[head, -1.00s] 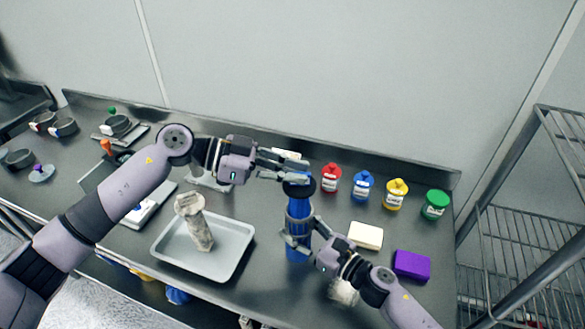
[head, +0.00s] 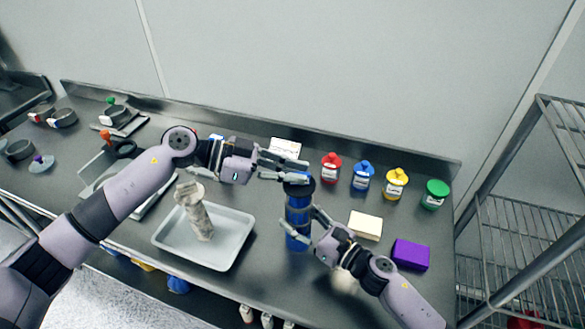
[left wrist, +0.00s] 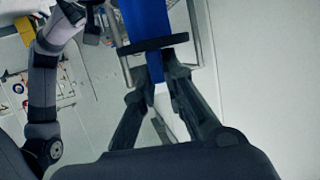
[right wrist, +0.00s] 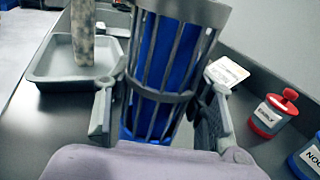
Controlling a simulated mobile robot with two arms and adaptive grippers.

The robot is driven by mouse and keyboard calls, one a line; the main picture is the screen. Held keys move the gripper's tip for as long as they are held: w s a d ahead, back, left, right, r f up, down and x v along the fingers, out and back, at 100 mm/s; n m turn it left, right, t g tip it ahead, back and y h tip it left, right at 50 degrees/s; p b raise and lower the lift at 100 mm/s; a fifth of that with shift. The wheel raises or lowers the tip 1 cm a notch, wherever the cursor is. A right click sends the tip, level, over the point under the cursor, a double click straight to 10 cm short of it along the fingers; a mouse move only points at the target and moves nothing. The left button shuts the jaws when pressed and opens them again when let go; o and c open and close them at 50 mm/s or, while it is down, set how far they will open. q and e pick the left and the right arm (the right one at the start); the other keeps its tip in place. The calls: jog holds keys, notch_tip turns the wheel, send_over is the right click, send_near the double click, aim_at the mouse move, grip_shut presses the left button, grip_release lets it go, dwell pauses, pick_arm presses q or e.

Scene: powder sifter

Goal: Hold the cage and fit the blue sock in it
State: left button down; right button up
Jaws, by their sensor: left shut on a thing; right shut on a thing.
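The blue sock (head: 297,193) hangs upright inside the grey wire cage (head: 288,215), left of the shelf rack. The cage bars surround the blue cloth in the right wrist view (right wrist: 160,93). A dark ring (left wrist: 152,45) is at the sock's top. My left gripper (head: 307,170) is shut on the sock at this end, with a blue strip between its fingers in the left wrist view. My right gripper (head: 299,217) is shut on the cage's lower part, one finger on each side. Whether the sock is fully seated is hidden.
A grey tray (head: 240,246) with a tall mottled grey piece (head: 199,217) stands left of the cage. Red (head: 331,170), blue (head: 361,177), yellow (head: 396,185) and green (head: 435,196) containers line the back right. A cream block (head: 365,226) and purple block (head: 411,254) lie at right.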

aim_at(287, 184)
pick_arm(q)
jog(key=shift+f, duration=0.15)
jog(key=shift+f, duration=1.2)
jog(key=shift+f, duration=0.1)
jog(key=shift+f, duration=0.35)
jog(key=c, duration=1.6)
grip_release()
